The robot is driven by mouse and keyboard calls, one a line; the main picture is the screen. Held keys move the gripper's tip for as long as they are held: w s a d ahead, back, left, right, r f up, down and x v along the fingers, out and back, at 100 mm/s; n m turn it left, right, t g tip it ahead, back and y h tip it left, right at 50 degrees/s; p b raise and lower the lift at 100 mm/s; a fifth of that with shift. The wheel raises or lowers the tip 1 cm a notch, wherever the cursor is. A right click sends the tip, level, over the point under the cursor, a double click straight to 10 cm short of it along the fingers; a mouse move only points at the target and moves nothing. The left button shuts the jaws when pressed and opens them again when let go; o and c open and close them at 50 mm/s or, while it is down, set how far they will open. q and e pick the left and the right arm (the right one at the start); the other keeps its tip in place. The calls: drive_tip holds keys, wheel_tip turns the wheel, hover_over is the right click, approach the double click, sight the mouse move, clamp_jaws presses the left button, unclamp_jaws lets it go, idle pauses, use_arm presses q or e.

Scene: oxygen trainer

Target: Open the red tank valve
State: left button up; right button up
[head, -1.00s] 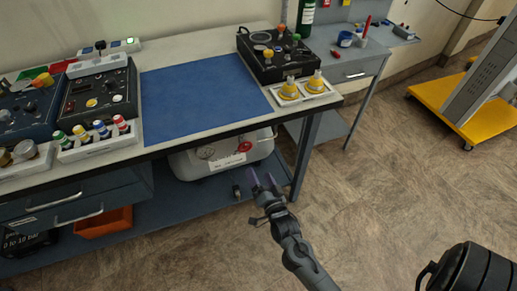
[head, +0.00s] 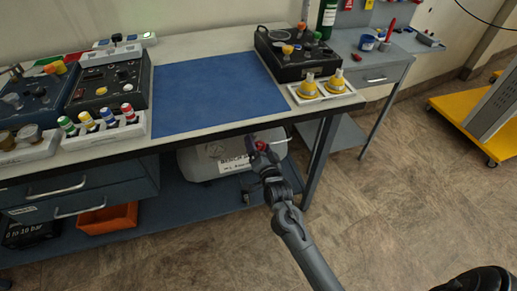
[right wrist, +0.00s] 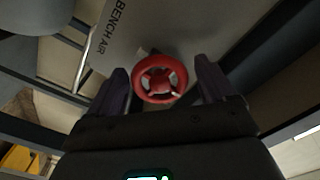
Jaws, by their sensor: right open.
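The red tank valve (right wrist: 160,80) is a round handwheel with spokes on the end of the light grey tank marked "BENCH AIR" (right wrist: 122,42). In the right wrist view it sits between the two fingers of my open right gripper (right wrist: 162,92), with a finger on each side. Whether the fingers touch the rim cannot be told. In the head view the valve (head: 261,145) shows small and red at my right gripper (head: 256,147). The tank (head: 205,160) lies on the shelf under the bench, partly behind the gripper. My left gripper is not in view.
The bench edge (head: 215,131) runs just above the tank and gripper. A bench leg (head: 320,158) stands close to the right. A blue mat (head: 215,90) and panels with knobs (head: 297,58) are on the bench top.

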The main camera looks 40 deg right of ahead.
drive_tip(key=c, duration=1)
